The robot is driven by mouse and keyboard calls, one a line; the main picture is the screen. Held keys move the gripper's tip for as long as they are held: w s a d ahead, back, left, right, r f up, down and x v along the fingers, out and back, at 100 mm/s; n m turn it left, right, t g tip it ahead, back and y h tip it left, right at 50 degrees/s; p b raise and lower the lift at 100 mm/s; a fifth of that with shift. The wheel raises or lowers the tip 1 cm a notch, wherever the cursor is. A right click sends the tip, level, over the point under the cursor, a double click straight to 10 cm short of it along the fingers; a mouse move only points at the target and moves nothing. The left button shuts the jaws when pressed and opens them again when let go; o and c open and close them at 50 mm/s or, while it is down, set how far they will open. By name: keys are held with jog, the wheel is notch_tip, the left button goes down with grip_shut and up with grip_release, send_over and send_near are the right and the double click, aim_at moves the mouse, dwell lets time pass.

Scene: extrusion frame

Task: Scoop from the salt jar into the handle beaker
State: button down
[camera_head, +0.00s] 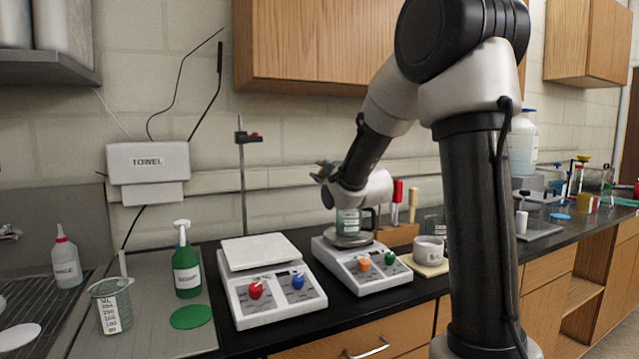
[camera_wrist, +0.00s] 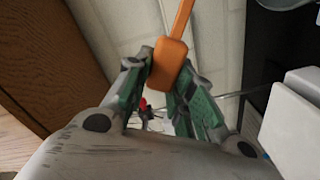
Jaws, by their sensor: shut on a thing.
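My gripper (camera_wrist: 167,68) is shut on an orange-handled scoop (camera_wrist: 182,18); its green-padded fingers pinch the handle, and the scoop's far end is out of the wrist view. In the head view my gripper (camera_head: 325,171) is above and left of the right balance, with the scoop too small to make out. The handle beaker (camera_head: 348,223), clear with a dark handle on its right, stands upright on the right balance's pan, just below my wrist. A squat pale jar (camera_head: 429,252), which looks like the salt jar, stands right of that balance; its label cannot be read.
The right balance (camera_head: 362,268) and left balance (camera_head: 268,283) stand side by side. A wooden block (camera_head: 397,236) holds red and cream handled tools. A clamp stand (camera_head: 242,185) rises behind. A green spray bottle (camera_head: 186,266) and a large graduated beaker (camera_head: 111,305) are at left.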

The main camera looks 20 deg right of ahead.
jog(key=d+r+m, duration=0.1)
jog(key=m, duration=0.1)
jog(key=d+r+m, duration=0.1)
jog(key=m, duration=0.1)
jog(key=d+r+m, duration=0.1)
jog(key=d, duration=0.1)
jog(key=shift+m, duration=0.4)
jog(key=d+m, duration=0.2)
jog(key=d+r+m, duration=0.1)
jog(key=d+m, duration=0.1)
jog(key=m, duration=0.1)
jog(key=shift+w+d+m, duration=0.1)
jog(key=shift+d+m, duration=0.15)
jog(key=shift+m, duration=0.05)
jog(key=shift+a+r, duration=0.15)
jog(key=shift+r, duration=1.9)
